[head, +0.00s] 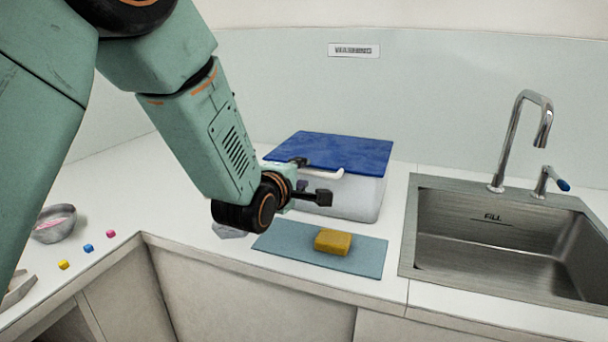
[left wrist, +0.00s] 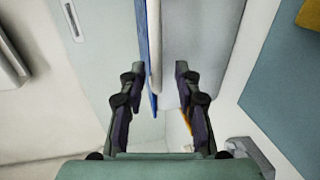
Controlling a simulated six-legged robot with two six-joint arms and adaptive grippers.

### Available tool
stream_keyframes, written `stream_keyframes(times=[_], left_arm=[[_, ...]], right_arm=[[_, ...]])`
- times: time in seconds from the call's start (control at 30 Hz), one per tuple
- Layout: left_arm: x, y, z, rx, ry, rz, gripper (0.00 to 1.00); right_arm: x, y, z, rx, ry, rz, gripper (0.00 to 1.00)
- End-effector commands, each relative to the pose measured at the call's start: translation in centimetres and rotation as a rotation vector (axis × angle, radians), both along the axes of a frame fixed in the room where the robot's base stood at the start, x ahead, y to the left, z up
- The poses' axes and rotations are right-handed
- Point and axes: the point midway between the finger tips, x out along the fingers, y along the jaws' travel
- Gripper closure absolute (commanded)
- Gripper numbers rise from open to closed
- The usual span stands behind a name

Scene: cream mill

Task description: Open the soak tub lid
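The soak tub (head: 352,198) is a pale grey box at the back of the counter. Its blue lid (head: 340,148) lies flat on top, closed. A white handle (head: 322,173) runs along the lid's front edge. My left gripper (head: 311,180) is at the tub's front, open, with one finger near the lid's edge and the other lower. In the left wrist view the handle (left wrist: 155,45) and the blue lid edge (left wrist: 143,40) lie between the spread fingers, with gaps on both sides. Part of the tub's front is hidden by the gripper. My right gripper is not in view.
A yellow sponge (head: 333,241) lies on a blue-grey mat (head: 290,242) before the tub. A steel sink (head: 480,225) with a tap (head: 540,110) is at the right. A grey bowl (head: 50,230) and small coloured cubes (head: 88,248) are at the left.

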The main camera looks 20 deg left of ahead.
Motion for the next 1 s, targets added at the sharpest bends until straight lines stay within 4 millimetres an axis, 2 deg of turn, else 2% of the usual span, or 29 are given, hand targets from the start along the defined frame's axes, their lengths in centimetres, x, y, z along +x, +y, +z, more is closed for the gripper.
stream_keyframes(times=[0.2, 0.53, 0.9, 1.0], left_arm=[[1.8, -0.2, -0.4, 0.001, -0.001, -0.001, 0.67], [2.1, -0.2, -0.4, 0.002, -0.001, -0.001, 0.67], [2.1, -0.2, -0.4, 0.002, -0.001, -0.001, 0.99], [2.1, -0.2, -0.3, 0.002, -0.001, 0.0, 1.0]], right_arm=[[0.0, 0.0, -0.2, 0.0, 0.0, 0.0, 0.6], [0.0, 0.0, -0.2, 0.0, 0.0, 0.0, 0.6], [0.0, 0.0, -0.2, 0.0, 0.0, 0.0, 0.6], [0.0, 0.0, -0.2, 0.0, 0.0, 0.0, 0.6]])
